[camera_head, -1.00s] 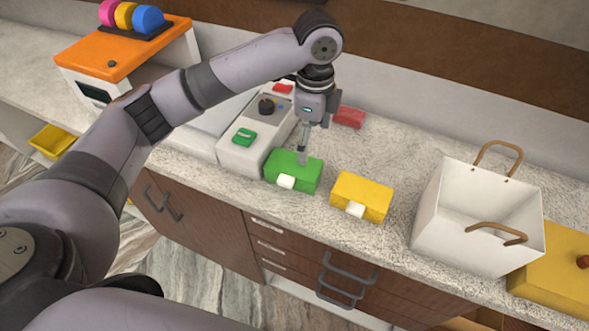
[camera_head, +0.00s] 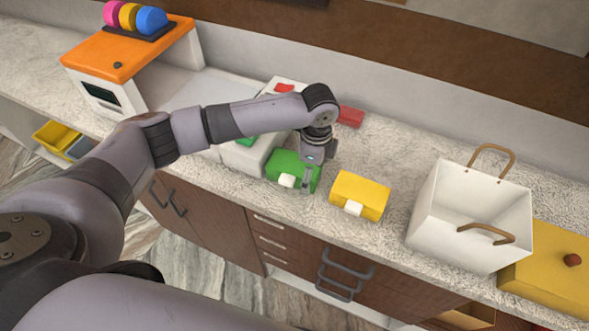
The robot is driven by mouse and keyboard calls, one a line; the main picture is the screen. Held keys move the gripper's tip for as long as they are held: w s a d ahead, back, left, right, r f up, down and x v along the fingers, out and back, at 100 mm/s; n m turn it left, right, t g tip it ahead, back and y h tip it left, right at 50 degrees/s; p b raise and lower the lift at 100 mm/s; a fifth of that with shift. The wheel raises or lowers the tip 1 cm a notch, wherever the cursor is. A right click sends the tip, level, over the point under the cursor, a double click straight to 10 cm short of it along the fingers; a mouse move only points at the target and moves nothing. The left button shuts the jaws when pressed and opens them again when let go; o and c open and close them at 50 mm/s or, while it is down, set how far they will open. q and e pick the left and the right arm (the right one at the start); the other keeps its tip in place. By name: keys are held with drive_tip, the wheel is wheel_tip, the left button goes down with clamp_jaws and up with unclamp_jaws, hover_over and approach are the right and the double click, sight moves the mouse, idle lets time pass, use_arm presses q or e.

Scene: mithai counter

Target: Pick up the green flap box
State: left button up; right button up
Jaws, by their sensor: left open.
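The green flap box (camera_head: 284,166) sits on the stone counter near its front edge, with a white tab on its front. My left gripper (camera_head: 309,187) points down at the right end of the box. Its fingers are open and overlap the box in the picture; I cannot tell if they touch it. The gripper and wrist hide part of the box's right side. My right gripper is not in view.
A yellow flap box (camera_head: 360,192) stands close to the right of the gripper. A white bag with brown handles (camera_head: 436,217) and a yellow box with a knob (camera_head: 549,268) are farther right. A red box (camera_head: 351,117) lies behind. An orange-topped machine (camera_head: 128,52) stands left.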

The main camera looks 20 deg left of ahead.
use_arm(q)
drive_tip(key=c, duration=1.3)
drive_tip(key=shift+c, duration=0.2)
